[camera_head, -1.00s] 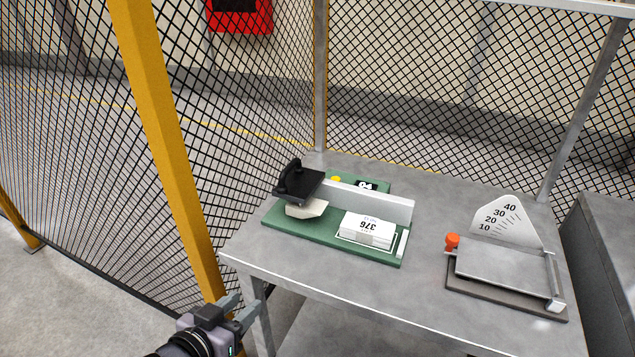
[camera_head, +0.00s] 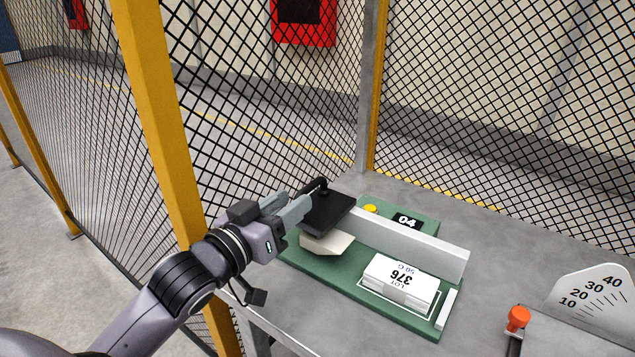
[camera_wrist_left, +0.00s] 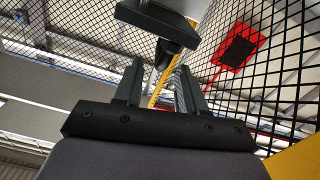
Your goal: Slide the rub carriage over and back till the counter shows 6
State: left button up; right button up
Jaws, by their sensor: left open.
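The rub carriage is a black block (camera_head: 328,213) with a black handle (camera_head: 321,186), at the left end of a pale rail (camera_head: 415,243) on a green base (camera_head: 320,270). A cream pad (camera_head: 326,242) sits under the carriage. The counter (camera_head: 407,221) reads 04, behind the rail. My left gripper (camera_head: 300,203) is open at the carriage's left side, its fingers at the handle. In the left wrist view, the fingers (camera_wrist_left: 160,72) are apart, with the dark handle (camera_wrist_left: 168,52) near their tips; I cannot tell whether they touch it. My right gripper is out of view.
A white block marked LOT 376 (camera_head: 399,281) lies in a white outline on the base. A yellow button (camera_head: 370,209) is beside the counter. A scaled gauge (camera_head: 595,297) and an orange knob (camera_head: 518,318) are at the right. A yellow post (camera_head: 160,130) and mesh fence stand close at the left.

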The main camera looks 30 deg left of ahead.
aim_at(310, 184)
pick_arm(q)
jog(key=shift+w+d, duration=0.25)
jog(key=shift+w, duration=1.35)
jog(key=shift+w+d, duration=0.2)
jog(key=shift+w, duration=1.4)
